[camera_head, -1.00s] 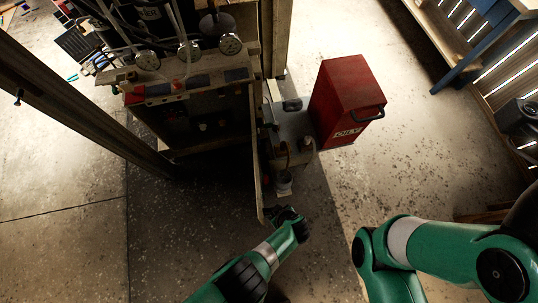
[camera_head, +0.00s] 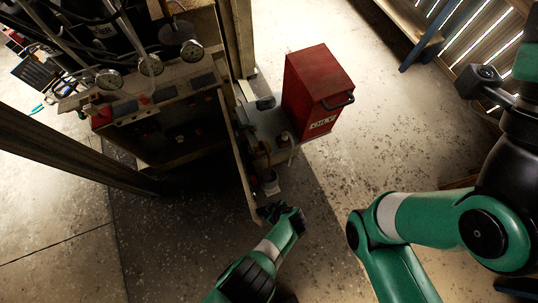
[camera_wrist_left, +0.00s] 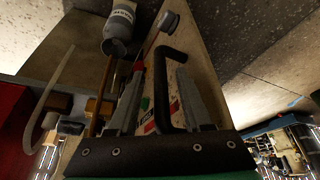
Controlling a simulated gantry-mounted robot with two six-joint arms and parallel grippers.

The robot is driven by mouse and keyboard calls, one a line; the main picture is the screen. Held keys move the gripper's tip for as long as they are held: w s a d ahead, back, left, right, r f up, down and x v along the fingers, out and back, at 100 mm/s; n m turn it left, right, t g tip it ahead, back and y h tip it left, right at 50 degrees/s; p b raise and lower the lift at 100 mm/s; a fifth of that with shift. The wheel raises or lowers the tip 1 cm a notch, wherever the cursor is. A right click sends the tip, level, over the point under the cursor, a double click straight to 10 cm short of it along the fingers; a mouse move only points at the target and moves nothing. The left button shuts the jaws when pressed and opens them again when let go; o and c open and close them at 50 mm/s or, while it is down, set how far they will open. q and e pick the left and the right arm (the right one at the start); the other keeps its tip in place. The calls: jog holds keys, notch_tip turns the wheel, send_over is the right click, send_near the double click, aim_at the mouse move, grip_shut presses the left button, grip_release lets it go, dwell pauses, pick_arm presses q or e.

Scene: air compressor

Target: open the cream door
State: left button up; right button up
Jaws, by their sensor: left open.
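The cream door (camera_head: 238,165) is a thin panel seen nearly edge-on in the head view, standing out from the front right of the compressor cabinet. Its pale face (camera_wrist_left: 205,75) shows in the left wrist view, with a black bar handle (camera_wrist_left: 160,70). My left gripper (camera_head: 272,212) is at the door's near end in the head view. In the left wrist view the gripper (camera_wrist_left: 160,105) has its two grey fingers apart, one each side of the handle. Contact with the handle is not clear. My right arm is at the right; its gripper cannot be made out.
A red box (camera_head: 315,95) stands right of the door. A grey bottle (camera_wrist_left: 118,25) shows beside the door in the left wrist view. The compressor cabinet with gauges (camera_head: 150,66) is at upper left, beside a dark post (camera_head: 60,140).

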pick_arm(q)
jog(key=p+v, duration=1)
jog(key=v, duration=0.1)
jog(key=shift+r, duration=0.25)
jog(key=shift+s, duration=0.1)
